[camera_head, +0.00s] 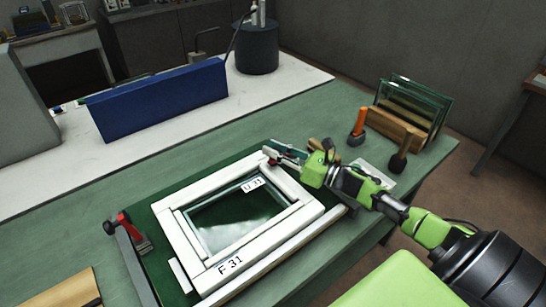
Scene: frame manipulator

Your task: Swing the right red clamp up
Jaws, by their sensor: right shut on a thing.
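The right red clamp (269,153) is at the far right corner of the white frame (176,222), mostly hidden by my right gripper. My right gripper (288,153) comes in from the right and is shut on this clamp; its exact angle is hard to tell. The left red clamp (127,222) sits at the left side of the frame, on a grey rail. The frame lies flat on a dark green board, with a glass pane inside and labels "U 31" and "F 31". My left gripper is not in view.
A rack with glass panes (415,103), an orange-handled tool (358,127) and a dark-headed mallet (399,160) stand on the green table right of my gripper. A blue block (160,99) stands behind. A wooden board (62,290) lies front left.

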